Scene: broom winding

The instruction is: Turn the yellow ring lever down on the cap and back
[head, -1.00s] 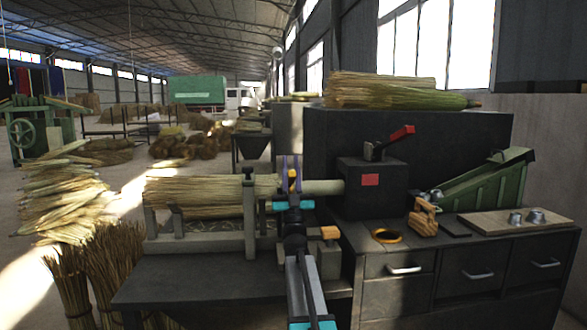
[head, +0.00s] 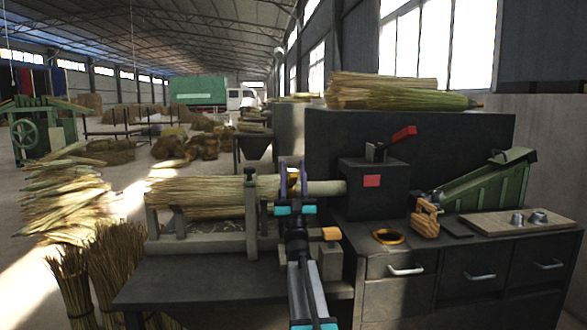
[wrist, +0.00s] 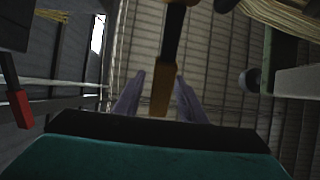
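The yellow ring lever (wrist: 163,90) runs down the middle of the wrist view as a dark bar with orange-yellow ends. Its lower end lies between the two purple fingers of my gripper (wrist: 158,98), with a gap visible on each side. In the head view my gripper (head: 293,182) is in front of the right end of the straw bundle (head: 205,193), and a patch of the yellow lever shows between the fingers. The cap is mostly hidden behind the gripper, and I cannot make out its shape.
A dark machine box (head: 372,190) with a red handle (head: 403,133) stands to the right of my gripper. A grey post (head: 251,220) stands close on the left. An orange ring (head: 389,237), a wooden tool (head: 425,219) and a board (head: 510,222) lie on the right-hand bench.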

